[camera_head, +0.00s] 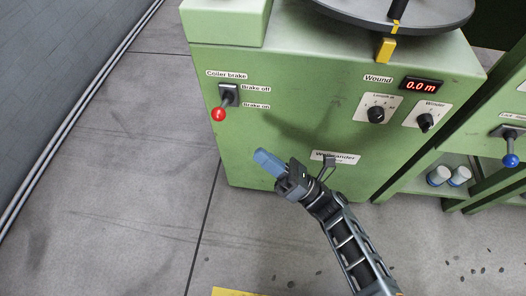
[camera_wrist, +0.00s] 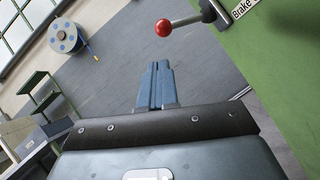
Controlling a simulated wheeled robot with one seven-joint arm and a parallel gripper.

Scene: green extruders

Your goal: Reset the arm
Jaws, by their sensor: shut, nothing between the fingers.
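My gripper (camera_head: 268,161) is in front of the green machine's lower left front face, below the coiler brake lever. In the wrist view its blue fingers (camera_wrist: 157,84) are together and empty. The coiler brake lever (camera_head: 221,106) has a red ball knob and points down, toward the "Brake on" label. The red knob also shows in the wrist view (camera_wrist: 163,28), beyond the fingertips and apart from them. My arm comes up from the lower right in the head view.
The green machine (camera_head: 300,120) carries a display reading 0.0 m (camera_head: 421,85), two black dials and a round dark plate (camera_head: 400,12) on top. A blue-knobbed lever (camera_head: 511,160) is at the right. Bare grey floor (camera_head: 110,170) lies to the left.

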